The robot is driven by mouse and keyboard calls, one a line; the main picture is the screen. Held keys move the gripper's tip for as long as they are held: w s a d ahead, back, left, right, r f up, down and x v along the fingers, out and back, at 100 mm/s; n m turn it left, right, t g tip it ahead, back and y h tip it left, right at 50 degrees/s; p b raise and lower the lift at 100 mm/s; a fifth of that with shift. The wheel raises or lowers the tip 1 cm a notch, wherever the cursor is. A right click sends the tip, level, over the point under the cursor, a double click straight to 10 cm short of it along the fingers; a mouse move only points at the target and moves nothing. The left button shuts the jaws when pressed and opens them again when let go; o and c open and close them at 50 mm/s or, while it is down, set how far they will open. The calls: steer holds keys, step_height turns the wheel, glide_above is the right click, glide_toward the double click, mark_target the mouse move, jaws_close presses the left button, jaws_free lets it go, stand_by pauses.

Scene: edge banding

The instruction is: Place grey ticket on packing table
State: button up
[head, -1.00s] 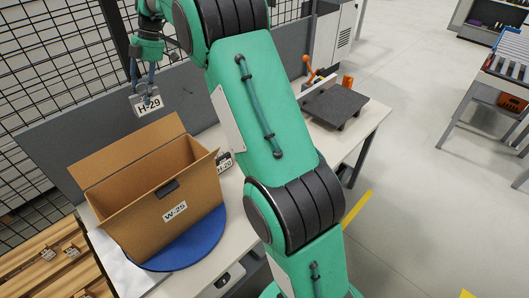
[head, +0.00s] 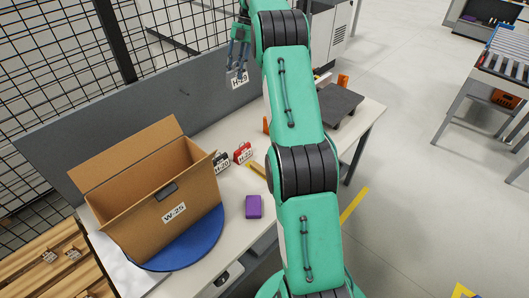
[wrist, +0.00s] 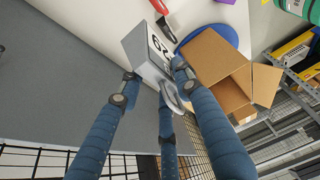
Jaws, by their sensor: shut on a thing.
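The grey ticket (head: 239,80) carries a white label that seems to read H-29. My gripper (head: 238,62) is shut on it and holds it up in front of the grey back panel. In the wrist view the blue fingers of my gripper (wrist: 158,95) close around the grey ticket (wrist: 145,48), whose label shows "29". The packing table (head: 228,212) has a pale top, and the ticket hangs above its far side, apart from the surface.
An open cardboard box (head: 142,206) labelled W-25 stands on a blue disc (head: 210,237). Beside it are a black ticket (head: 221,160) labelled H-20, a red ticket (head: 243,152) and a purple block (head: 253,207). A dark board (head: 338,103) lies farther right. Wire mesh stands behind.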

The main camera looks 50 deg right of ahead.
steer(key=s+d+f, duration=0.2)
steer(key=s+d, duration=0.2)
steer(key=d, duration=0.3)
step_height(320, 180, down, 25)
steer(key=shift+w+a, duration=0.15)
steer(key=shift+w, duration=0.15)
step_height(320, 180, down, 6)
steer(key=shift+f, duration=0.1)
stand_by(0.3)
steer(key=shift+f, duration=1.85)
steer(key=shift+f, duration=0.1)
